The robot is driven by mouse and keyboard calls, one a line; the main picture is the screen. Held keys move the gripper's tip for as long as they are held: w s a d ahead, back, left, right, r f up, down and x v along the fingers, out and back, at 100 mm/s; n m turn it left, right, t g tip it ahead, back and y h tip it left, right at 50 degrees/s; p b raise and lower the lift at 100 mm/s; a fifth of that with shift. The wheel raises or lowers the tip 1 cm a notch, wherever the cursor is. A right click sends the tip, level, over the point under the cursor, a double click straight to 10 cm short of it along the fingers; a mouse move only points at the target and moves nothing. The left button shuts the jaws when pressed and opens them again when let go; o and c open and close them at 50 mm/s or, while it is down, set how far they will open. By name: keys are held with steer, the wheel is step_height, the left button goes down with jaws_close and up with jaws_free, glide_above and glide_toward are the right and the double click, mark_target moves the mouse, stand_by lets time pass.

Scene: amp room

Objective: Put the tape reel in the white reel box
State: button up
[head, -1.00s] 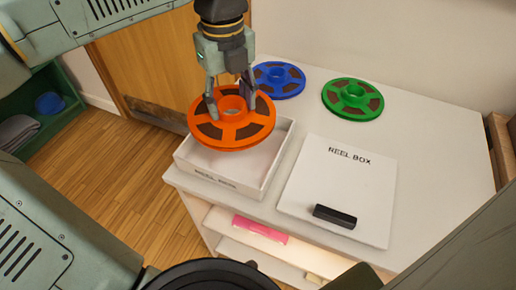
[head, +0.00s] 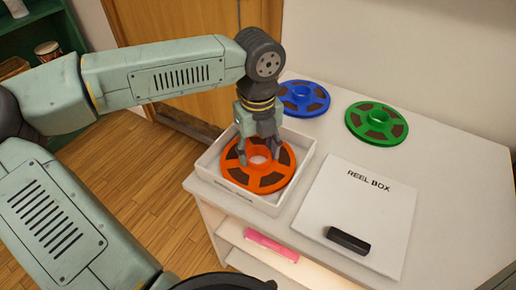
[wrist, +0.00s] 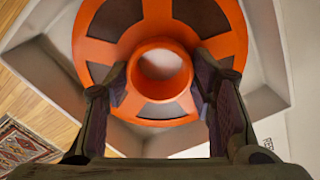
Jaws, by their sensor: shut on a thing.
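The orange tape reel (head: 238,178) lies within the walls of the open white reel box (head: 282,203), at the left of the white cabinet top. My gripper (head: 258,155) points down over it and is shut on its raised hub. In the wrist view the fingers (wrist: 161,85) grip either side of the orange reel's (wrist: 95,50) hub ring, and the box wall (wrist: 267,60) surrounds the reel. I cannot tell whether the reel touches the box floor.
A white lid (head: 350,212) marked REEL BOX lies right of the box, with a black bar (head: 348,240) on it. A blue reel (head: 303,97) and a green reel (head: 377,122) lie at the back. The cabinet top (head: 455,185) is clear at the right.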

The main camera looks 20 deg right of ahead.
steer(key=shift+f+b, duration=0.2)
steer(key=shift+b, duration=0.1)
steer(key=o, duration=1.4)
steer(key=shift+r, duration=0.1)
steer(key=shift+o, duration=0.2)
steer(key=shift+r, duration=0.15)
